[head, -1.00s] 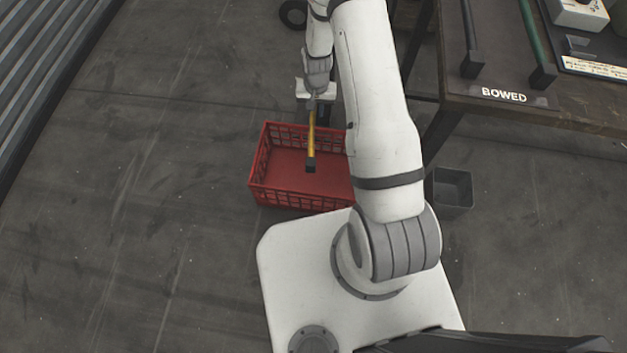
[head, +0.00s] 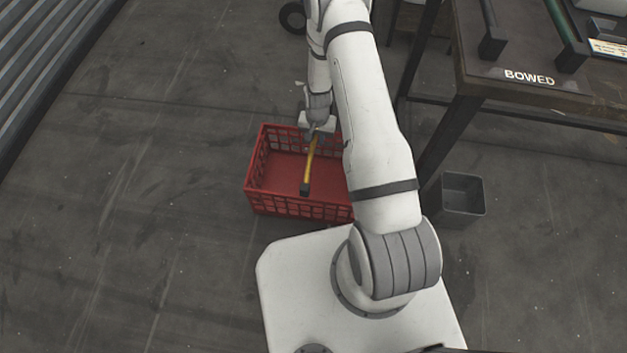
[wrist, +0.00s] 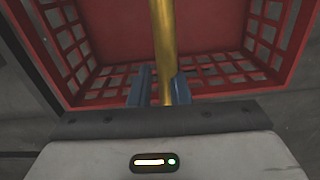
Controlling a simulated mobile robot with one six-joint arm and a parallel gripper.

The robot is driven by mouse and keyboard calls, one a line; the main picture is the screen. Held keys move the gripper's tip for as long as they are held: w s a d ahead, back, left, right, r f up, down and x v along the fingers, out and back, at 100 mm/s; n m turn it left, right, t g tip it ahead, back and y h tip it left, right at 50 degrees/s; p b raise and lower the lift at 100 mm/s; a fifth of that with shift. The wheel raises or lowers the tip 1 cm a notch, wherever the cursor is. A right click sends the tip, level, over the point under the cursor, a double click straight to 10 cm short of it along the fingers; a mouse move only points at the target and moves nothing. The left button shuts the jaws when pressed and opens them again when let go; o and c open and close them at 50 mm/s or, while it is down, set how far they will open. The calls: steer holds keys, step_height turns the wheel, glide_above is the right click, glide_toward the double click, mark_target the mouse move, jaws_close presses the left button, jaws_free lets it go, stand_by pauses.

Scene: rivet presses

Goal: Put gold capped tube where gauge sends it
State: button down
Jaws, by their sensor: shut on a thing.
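The gold tube (head: 309,166) with a dark cap at its near end is in my gripper (head: 316,138). My gripper is shut on it, over the red crate (head: 258,203). In the wrist view the gold tube (wrist: 164,45) stands between the two bluish fingers (wrist: 160,88), with the crate's red floor and lattice walls beyond. The tube lies within the crate's outline in the head view; I cannot tell whether it touches the crate floor. The tube's far end is hidden by the gripper. No gauge can be made out.
A dark table (head: 480,85) at the upper right bears a label reading BOWED (head: 529,77) and dark and green bars. A small grey bin (head: 462,197) stands on the floor by the table leg. The floor left of the crate is clear.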

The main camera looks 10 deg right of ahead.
steer(key=shift+f, duration=0.45)
steer(key=c, duration=1.3)
jaws_free()
steer(key=shift+r, duration=0.1)
step_height(320, 180, up, 8)
steer(key=shift+f+p, duration=0.15)
steer(key=shift+p, duration=1.05)
